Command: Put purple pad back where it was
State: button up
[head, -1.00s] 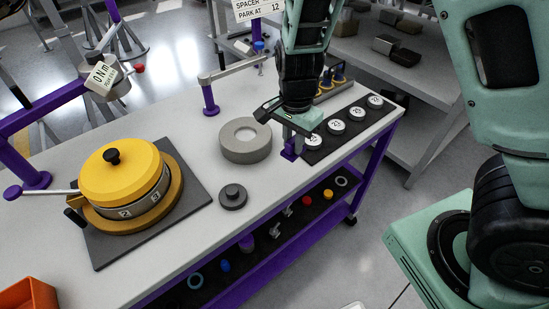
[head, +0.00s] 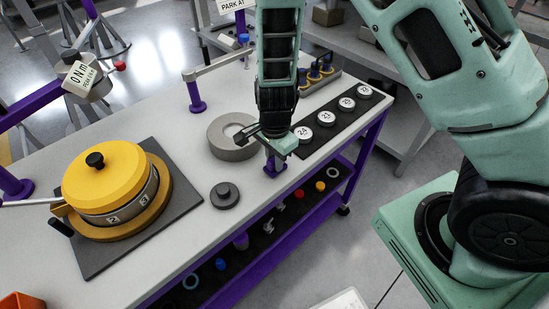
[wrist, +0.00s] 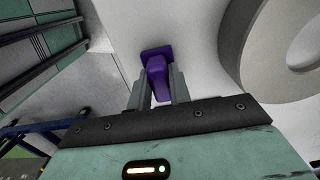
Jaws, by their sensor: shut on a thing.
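The purple pad (head: 276,169) is a small block with a wider flat end. My gripper (head: 274,152) is shut on it, near the front edge of the white bench top (head: 187,152). In the wrist view the pad (wrist: 157,65) sits between the two grey fingers of my gripper (wrist: 157,82), with its wide end pointing away from the palm. Whether the pad touches the bench top or hangs just above it, I cannot tell.
A grey ring (head: 218,143) lies close left of my gripper. A black strip (head: 313,127) with several white numbered discs lies to the right. A small grey knobbed disc (head: 225,195) and a yellow-lidded pot (head: 103,175) stand to the left. A lower shelf (head: 262,222) holds small parts.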

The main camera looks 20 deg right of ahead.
jog(key=shift+f, duration=0.2)
jog(key=o, duration=0.9)
notch_tip(320, 180, up, 12)
jog(key=p, duration=0.1)
jog(key=s+a+r+n, duration=0.2)
jog(key=s+r+n, duration=0.1)
jog(key=s+n, duration=0.3)
jog(key=s+a+r+n, duration=0.2)
jog(key=s+r+n, duration=0.2)
jog(key=s+n, duration=0.3)
jog(key=s+a+r+n, duration=0.2)
jog(key=s+r+n, duration=0.2)
jog(key=s+n, duration=0.3)
jog(key=shift+a+r+n+y, duration=0.15)
jog(key=shift+n+y, duration=0.15)
jog(key=shift+n, duration=0.8)
